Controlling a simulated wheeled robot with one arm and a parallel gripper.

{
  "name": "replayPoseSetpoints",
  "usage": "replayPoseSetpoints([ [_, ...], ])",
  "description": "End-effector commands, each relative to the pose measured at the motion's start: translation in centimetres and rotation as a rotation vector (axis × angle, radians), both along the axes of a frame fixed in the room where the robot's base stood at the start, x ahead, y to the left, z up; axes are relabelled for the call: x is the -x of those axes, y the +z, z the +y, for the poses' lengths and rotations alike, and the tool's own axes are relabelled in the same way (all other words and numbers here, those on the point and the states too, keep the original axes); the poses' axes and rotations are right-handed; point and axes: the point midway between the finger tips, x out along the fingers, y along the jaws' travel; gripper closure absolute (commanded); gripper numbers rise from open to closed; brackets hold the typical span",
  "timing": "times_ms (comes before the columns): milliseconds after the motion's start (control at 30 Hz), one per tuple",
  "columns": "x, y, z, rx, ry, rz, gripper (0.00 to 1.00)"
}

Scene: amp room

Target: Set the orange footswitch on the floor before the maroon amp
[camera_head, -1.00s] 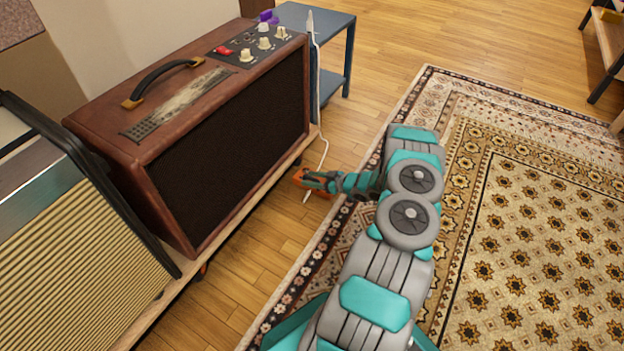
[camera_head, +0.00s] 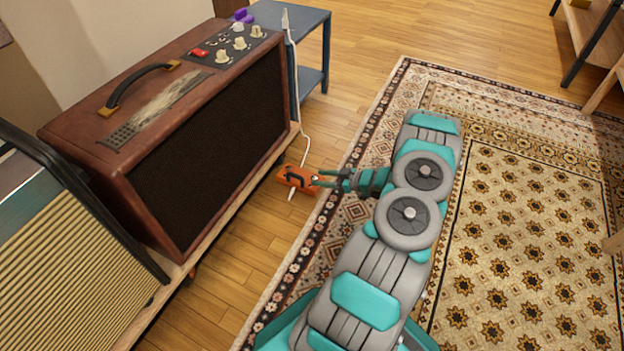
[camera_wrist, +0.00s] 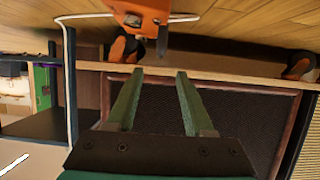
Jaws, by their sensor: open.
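The orange footswitch (camera_head: 292,178) is on the wooden floor before the right end of the maroon amp (camera_head: 150,100). A white cable runs by it. In the wrist view the footswitch (camera_wrist: 142,8) shows partly at the top edge, beyond my fingertips. The amp's dark grille (camera_wrist: 230,115) fills much of that view, upside down. My gripper (camera_head: 322,179) is just right of the footswitch. Its two green fingers (camera_wrist: 160,74) are apart, with nothing between them.
The amp stands on a low wooden platform (camera_head: 230,205) with orange casters (camera_wrist: 300,65). A second amp with a tan grille (camera_head: 70,265) is at the left. A blue-grey side table (camera_head: 300,18) stands behind. A patterned rug (camera_head: 520,220) covers the right; bare floor lies between.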

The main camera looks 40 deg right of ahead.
Motion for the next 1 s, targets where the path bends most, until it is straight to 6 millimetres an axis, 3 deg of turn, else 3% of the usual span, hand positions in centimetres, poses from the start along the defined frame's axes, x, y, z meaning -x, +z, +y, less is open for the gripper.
replayPoseSetpoints([
  [133, -0.5, 0.7, -0.9, 0.04, -0.012, 0.029, 0.48],
  [267, -2.5, 2.4, -3.0, 0.148, -0.056, 0.103, 0.48],
  [467, -5.5, 7.2, -6.1, 0.342, -0.171, 0.253, 0.48],
  [600, -6.7, 11.5, -7.1, 0.449, -0.262, 0.344, 0.48],
  [800, -6.9, 18.4, -6.4, 0.552, -0.398, 0.461, 0.48],
  [1000, -5.1, 24.7, -2.9, 0.594, -0.518, 0.575, 0.48],
])
